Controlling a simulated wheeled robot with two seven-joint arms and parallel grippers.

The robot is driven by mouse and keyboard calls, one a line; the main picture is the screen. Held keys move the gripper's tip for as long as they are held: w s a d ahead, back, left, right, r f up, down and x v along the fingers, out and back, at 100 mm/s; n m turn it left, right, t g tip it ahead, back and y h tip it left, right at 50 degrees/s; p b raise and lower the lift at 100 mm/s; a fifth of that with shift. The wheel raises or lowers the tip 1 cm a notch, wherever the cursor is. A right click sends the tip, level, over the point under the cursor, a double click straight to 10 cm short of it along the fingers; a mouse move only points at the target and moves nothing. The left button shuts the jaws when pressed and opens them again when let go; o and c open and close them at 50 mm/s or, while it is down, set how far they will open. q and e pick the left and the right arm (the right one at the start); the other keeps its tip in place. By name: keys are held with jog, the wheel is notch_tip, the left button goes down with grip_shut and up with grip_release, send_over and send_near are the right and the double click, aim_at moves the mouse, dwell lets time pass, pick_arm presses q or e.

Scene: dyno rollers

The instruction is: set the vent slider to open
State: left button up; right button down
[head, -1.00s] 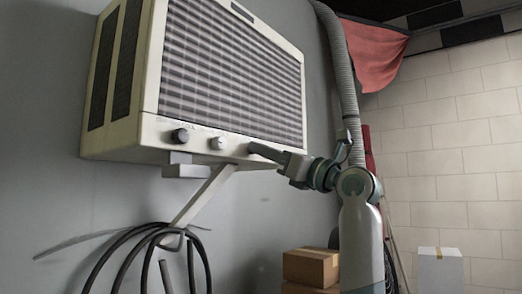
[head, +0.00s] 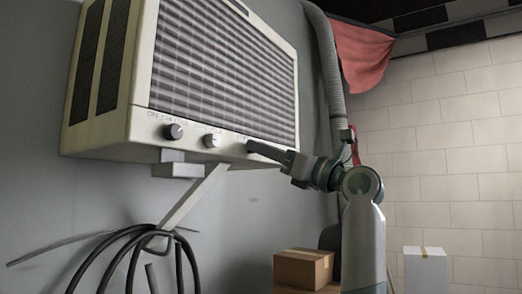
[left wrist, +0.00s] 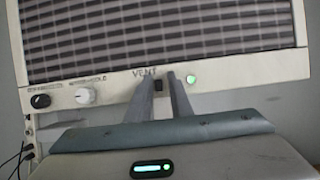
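The cream wall unit (head: 150,124) has a louvred grille and a control strip below it. The strip shows the word VENT (left wrist: 145,72) in the left wrist view. A small dark vent slider (left wrist: 158,86) shows below that word, between my left fingers. In the head view it is hidden behind my gripper. My left gripper (head: 250,147) is at the right part of the strip, its fingers pointing at the panel. In the left wrist view my left gripper (left wrist: 160,76) has a narrow gap between its fingertips. I cannot tell whether they touch the slider. My right gripper is not in view.
A dark knob (head: 173,131) and a pale knob (head: 211,140) sit left of the gripper. A green light (left wrist: 191,79) is just right of the fingers. Black cable (head: 130,245) hangs below the unit. A ribbed hose (head: 328,70) and cardboard box (head: 303,266) are to the right.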

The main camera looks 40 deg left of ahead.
pick_arm(q)
jog(key=shift+o, duration=0.4)
jog(key=shift+w+f, duration=0.1)
jog(key=shift+w, duration=0.05)
jog(key=shift+f, duration=0.1)
jog(key=b+v, duration=0.7)
jog(key=v, duration=1)
jog(key=shift+b, duration=0.4)
jog(key=shift+d, duration=0.1)
